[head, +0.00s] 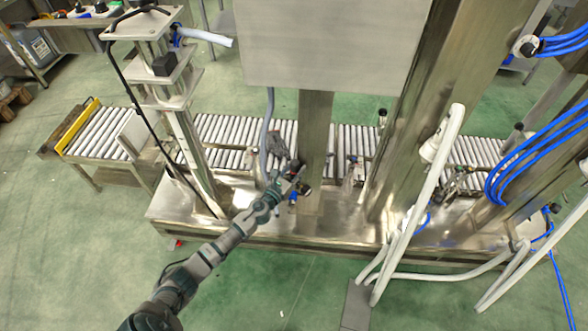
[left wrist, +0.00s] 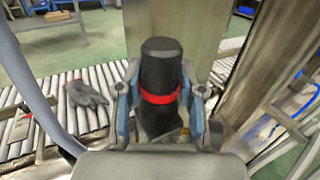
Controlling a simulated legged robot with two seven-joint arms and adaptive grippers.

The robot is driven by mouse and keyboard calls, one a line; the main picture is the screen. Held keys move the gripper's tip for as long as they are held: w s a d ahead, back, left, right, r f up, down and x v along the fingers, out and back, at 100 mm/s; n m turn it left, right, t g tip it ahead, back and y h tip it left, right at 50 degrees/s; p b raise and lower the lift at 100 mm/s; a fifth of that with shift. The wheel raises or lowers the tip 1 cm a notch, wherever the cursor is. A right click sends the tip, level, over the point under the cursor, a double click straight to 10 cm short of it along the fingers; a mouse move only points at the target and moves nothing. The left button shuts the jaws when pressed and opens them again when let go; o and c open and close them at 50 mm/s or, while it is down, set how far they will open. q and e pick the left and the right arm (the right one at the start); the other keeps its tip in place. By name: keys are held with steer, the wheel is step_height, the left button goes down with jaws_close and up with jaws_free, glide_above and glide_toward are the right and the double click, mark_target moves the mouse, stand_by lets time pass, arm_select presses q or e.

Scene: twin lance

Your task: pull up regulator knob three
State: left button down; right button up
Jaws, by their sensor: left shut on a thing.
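A black regulator knob (left wrist: 160,68) with a bright red ring stands upright in the middle of the left wrist view. My left gripper (left wrist: 160,97) is shut on it, with one blue-grey finger on each side at about the height of the red ring. No number can be read on the knob. In the head view my left arm reaches from the bottom left, and my left gripper (head: 290,177) is just left of a steel post (head: 315,130). The knob is mostly hidden there. My right gripper is in neither view.
A grey hose (head: 267,125) runs down left of the gripper. A grey glove (left wrist: 86,95) lies on the roller conveyor (head: 222,130) behind. A large steel box (head: 325,45) overhangs the post. White pipes (head: 425,190) stand to the right.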

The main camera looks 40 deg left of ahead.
arm_select(q)
steer(key=c, duration=0.9)
jaws_free()
steer(key=shift+a+r, duration=0.15)
steer(key=shift+r, duration=0.15)
steer(key=shift+o, duration=1.1)
steer(key=shift+f, duration=0.1)
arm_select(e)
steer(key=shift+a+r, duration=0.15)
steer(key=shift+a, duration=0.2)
arm_select(q)
steer(key=shift+s, duration=0.25)
steer(key=s, duration=1.1)
steer(key=shift+s+d, duration=0.3)
steer(key=shift+d, duration=0.15)
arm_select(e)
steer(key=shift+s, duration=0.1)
